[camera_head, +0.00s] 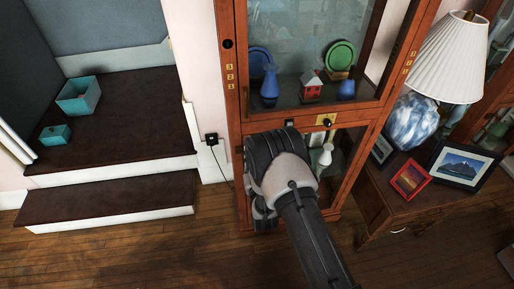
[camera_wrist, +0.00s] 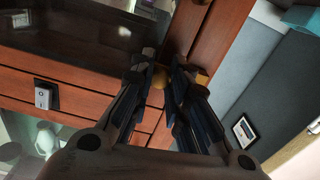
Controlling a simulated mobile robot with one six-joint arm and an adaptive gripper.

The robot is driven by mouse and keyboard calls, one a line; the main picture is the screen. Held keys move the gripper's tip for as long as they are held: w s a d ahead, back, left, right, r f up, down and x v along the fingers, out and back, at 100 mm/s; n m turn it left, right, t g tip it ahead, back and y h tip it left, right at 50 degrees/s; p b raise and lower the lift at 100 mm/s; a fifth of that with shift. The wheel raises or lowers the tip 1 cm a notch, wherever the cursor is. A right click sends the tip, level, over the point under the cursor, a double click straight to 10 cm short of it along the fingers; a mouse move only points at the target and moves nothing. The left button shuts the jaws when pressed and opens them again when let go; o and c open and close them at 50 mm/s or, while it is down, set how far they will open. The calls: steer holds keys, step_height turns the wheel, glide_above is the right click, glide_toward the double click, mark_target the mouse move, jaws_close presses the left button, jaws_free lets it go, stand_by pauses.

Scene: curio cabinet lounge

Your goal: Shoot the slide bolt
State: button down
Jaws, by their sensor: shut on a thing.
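The slide bolt shows in the wrist view as a small brass knob (camera_wrist: 158,84) on the reddish wooden cabinet frame, partly hidden by the fingers. My gripper (camera_wrist: 165,74) is shut on this brass piece, with one dark finger on each side of it. How far the bolt is slid cannot be told. In the head view my arm covers the gripper and the bolt at the cabinet's left side. The wooden cabinet (camera_head: 238,75) has a glass upper door and a lower glazed compartment.
A brass plate with a dark knob (camera_head: 327,121) and a small rocker switch (camera_wrist: 45,95) are on the cabinet's middle rail. Blue vases and a red toy house (camera_head: 311,86) stand behind the glass. A table (camera_head: 372,203) with frames and a lamp (camera_head: 455,60) is at right. Floor at left is clear.

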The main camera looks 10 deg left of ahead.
steer(key=shift+a, duration=0.25)
steer(key=c, duration=1.5)
jaws_free()
steer(key=shift+s, duration=0.1)
steer(key=v, duration=0.8)
steer(key=shift+r, duration=0.1)
